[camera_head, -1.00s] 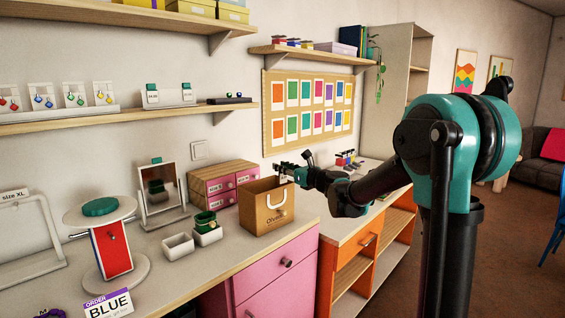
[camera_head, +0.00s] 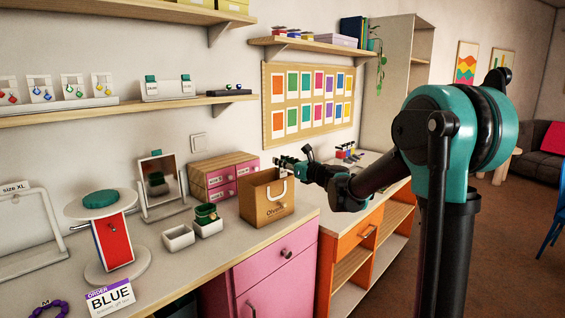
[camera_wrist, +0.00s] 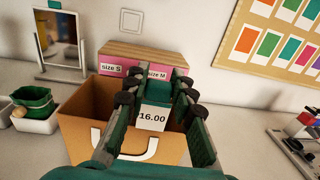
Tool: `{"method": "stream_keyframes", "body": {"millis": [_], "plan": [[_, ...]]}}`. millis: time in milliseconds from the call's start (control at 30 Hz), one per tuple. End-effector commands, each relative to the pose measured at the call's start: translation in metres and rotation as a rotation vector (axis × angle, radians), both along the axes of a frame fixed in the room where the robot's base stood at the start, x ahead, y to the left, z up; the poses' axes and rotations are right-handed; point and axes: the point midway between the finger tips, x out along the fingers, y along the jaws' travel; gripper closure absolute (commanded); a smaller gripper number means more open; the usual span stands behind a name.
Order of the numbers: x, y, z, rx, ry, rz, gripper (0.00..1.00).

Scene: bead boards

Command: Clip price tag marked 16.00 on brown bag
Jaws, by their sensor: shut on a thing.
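The brown bag (camera_head: 266,200) stands upright on the counter, with a white handle on its front. It also shows in the wrist view (camera_wrist: 82,130), open at the top. My gripper (camera_head: 286,161) is over the bag's upper right rim. In the wrist view my gripper (camera_wrist: 154,98) is shut on the price tag marked 16.00 (camera_wrist: 152,119), a white card with a green clip between the fingertips. The tag's card hangs at the bag's opening. I cannot tell whether the clip touches the rim.
A pink drawer box (camera_head: 222,178) stands behind the bag. Two white bins (camera_head: 178,237) are left of it, one holding green items. A mirror (camera_head: 160,186) stands further left. A wall shelf (camera_head: 150,112) holds two more tags. Counter right of the bag is partly clear.

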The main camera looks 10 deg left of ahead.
Motion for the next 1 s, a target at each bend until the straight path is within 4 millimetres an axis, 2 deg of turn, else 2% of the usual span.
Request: {"method": "stream_keyframes", "body": {"millis": [533, 1000], "plan": [[0.000, 0.000, -0.001, 0.000, 0.000, 0.000, 0.87], [0.000, 0.000, -0.011, 0.000, 0.000, 0.000, 0.87]]}}
